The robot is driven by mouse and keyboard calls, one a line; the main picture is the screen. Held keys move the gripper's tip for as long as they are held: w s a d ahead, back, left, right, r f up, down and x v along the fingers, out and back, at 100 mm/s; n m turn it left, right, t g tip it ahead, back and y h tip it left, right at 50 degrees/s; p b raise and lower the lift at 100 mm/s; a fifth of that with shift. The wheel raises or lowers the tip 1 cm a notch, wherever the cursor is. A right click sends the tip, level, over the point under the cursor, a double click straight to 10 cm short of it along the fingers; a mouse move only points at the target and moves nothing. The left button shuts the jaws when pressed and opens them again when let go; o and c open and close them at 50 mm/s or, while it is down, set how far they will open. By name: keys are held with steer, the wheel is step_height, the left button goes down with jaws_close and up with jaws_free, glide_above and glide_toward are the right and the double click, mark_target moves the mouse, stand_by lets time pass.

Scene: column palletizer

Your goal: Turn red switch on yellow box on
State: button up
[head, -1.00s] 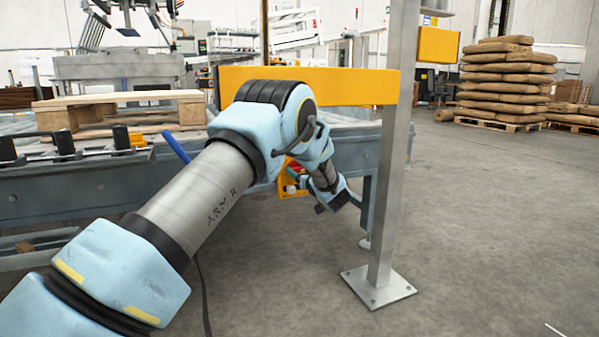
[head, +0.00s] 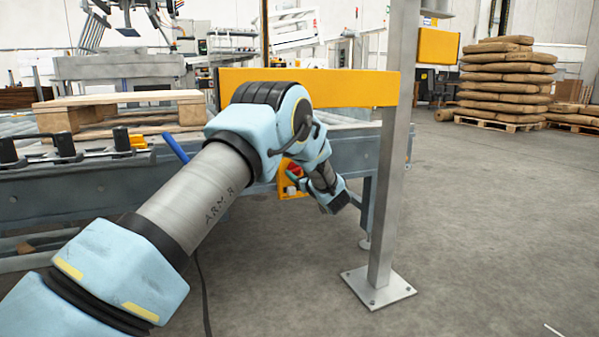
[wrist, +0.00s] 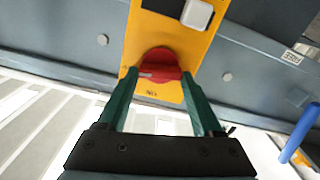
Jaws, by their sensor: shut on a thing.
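The yellow box (wrist: 176,42) is fixed to the grey frame and fills the upper middle of the wrist view. Its red switch (wrist: 160,60) is a round knob with a raised grip that lies across the picture, with a pale mark towards its left. My gripper (wrist: 159,75) has green fingers on either side of the knob and is shut on it. In the head view the yellow box (head: 286,189) and some red show partly behind my wrist, which hides much of the contact.
A white button (wrist: 197,14) sits on the same box, above the switch. A blue rod (wrist: 299,132) is at the right. A metal post (head: 391,160) stands right of my arm, with a yellow beam (head: 350,87) behind. Open floor lies further right.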

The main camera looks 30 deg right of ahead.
steer(key=n, duration=0.8)
steer(key=shift+a+f, duration=0.2)
steer(key=shift+f, duration=0.05)
steer(key=n+b, duration=0.2)
steer(key=n, duration=0.2)
steer(key=shift+f+n, duration=0.1)
steer(key=shift+n, duration=0.2)
steer(key=shift+n+b, duration=0.65)
steer(key=shift+n, duration=0.75)
steer(key=o, duration=1.4)
steer(key=shift+c, duration=0.2)
steer(key=s+a+p, duration=0.1)
steer(key=s+p, duration=0.3)
steer(key=s, duration=0.6)
steer(key=shift+s+a, duration=0.15)
steer(key=shift+s, duration=0.25)
